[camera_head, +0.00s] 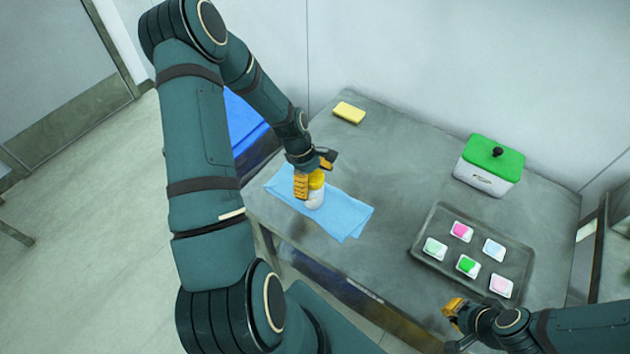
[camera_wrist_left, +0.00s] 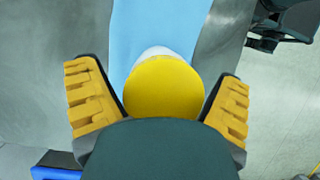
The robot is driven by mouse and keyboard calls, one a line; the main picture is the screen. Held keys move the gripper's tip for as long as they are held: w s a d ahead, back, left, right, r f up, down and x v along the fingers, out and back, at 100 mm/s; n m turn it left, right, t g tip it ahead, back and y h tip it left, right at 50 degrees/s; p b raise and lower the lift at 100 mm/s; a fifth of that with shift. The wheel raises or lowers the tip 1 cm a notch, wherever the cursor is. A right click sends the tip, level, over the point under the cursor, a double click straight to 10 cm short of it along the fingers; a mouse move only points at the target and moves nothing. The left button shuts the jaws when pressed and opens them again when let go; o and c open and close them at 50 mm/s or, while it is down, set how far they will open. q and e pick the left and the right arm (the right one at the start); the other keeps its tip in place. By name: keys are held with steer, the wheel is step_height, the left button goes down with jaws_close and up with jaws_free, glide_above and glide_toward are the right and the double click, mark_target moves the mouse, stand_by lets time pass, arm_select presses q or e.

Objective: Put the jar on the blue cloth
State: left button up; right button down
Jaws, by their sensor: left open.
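The jar (camera_head: 315,197), white with a yellow lid, stands upright on the blue cloth (camera_head: 345,214) on the grey table. My left gripper (camera_head: 312,180) is around the jar from above. In the left wrist view the yellow lid (camera_wrist_left: 164,87) lies between the two orange finger pads, with gaps at the sides, so the gripper (camera_wrist_left: 158,105) is open. The blue cloth (camera_wrist_left: 158,25) shows beneath the jar there. My right gripper (camera_head: 454,309) is over the table's front right edge, away from the jar; its jaw state is unclear.
A grey tray (camera_head: 424,256) with several small white dishes of coloured contents sits on the right. A white box with a green lid (camera_head: 492,158) stands behind it. A yellow sponge (camera_head: 349,112) lies at the back left. The table middle is clear.

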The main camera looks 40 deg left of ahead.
arm_select(q)
steer(key=shift+w+r+p, duration=0.1)
steer(key=shift+r+p, duration=0.3)
steer(key=shift+r, duration=0.1)
arm_select(e)
steer(key=shift+r, duration=0.4)
arm_select(q)
steer(key=v, duration=1.2)
arm_select(e)
steer(key=shift+r+p, duration=0.3)
steer(key=shift+r, duration=0.05)
arm_select(q)
steer(key=d+f+m, duration=0.5)
steer(key=d, duration=0.4)
steer(key=d+f+m, duration=0.4)
steer(key=d+f, duration=0.1)
steer(key=d, duration=0.4)
steer(key=s+d+f+m, duration=0.1)
steer(key=d+m, duration=0.1)
steer(key=d, duration=0.1)
steer(key=s+d+f+m+t, duration=0.1)
steer(key=s+d+m, duration=0.1)
steer(key=d+m, duration=0.1)
steer(key=s+d+f+m, duration=0.1)
steer(key=s+d+m, duration=0.1)
steer(key=d, duration=0.3)
steer(key=shift+m+t, duration=0.3)
steer(key=shift+s+d+m+y, duration=0.3)
steer(key=shift+s+d, duration=0.05)
steer(key=shift+d, duration=0.05)
